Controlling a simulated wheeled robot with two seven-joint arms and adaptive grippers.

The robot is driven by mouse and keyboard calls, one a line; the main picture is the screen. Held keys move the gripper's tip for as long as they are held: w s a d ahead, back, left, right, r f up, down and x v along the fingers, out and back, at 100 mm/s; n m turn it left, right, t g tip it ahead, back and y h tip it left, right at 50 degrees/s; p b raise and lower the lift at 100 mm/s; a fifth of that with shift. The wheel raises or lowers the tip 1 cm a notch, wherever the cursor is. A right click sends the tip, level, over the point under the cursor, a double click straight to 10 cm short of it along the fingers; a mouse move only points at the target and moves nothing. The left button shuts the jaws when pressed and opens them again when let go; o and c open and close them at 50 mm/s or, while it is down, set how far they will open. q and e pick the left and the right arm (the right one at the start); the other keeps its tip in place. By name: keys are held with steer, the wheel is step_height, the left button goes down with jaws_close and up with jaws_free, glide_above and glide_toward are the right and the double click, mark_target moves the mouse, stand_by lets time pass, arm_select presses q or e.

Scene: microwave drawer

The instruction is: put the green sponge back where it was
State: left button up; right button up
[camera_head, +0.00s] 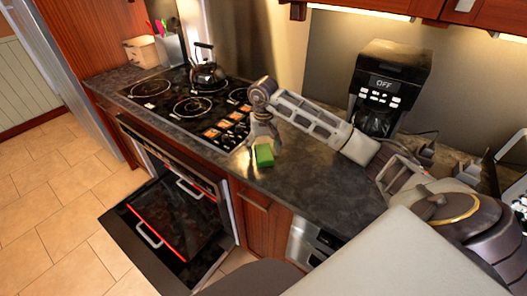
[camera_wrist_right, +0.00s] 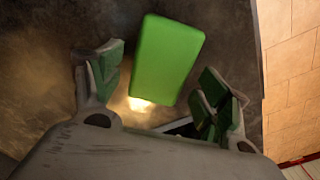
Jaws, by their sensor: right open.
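The green sponge (camera_head: 264,155) lies on the dark countertop near its front edge, just right of the stove. It also shows in the right wrist view (camera_wrist_right: 167,58), ahead of the fingers and in line with the space between them. My right gripper (camera_head: 262,138) is just above and behind the sponge in the head view, fingers pointing down. In the right wrist view its green-padded fingers (camera_wrist_right: 156,92) are spread open with nothing between the pads. My left gripper is not in view.
A stove (camera_head: 195,105) with a kettle (camera_head: 206,72) stands left of the sponge. Below it, the oven door (camera_head: 165,225) hangs open. A coffee maker (camera_head: 388,85) stands at the back right. The countertop (camera_head: 310,180) right of the sponge is clear.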

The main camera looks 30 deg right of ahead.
mark_target(263, 151)
step_height(263, 151, up, 10)
steer(key=shift+r, duration=0.15)
stand_by(0.6)
stand_by(1.6)
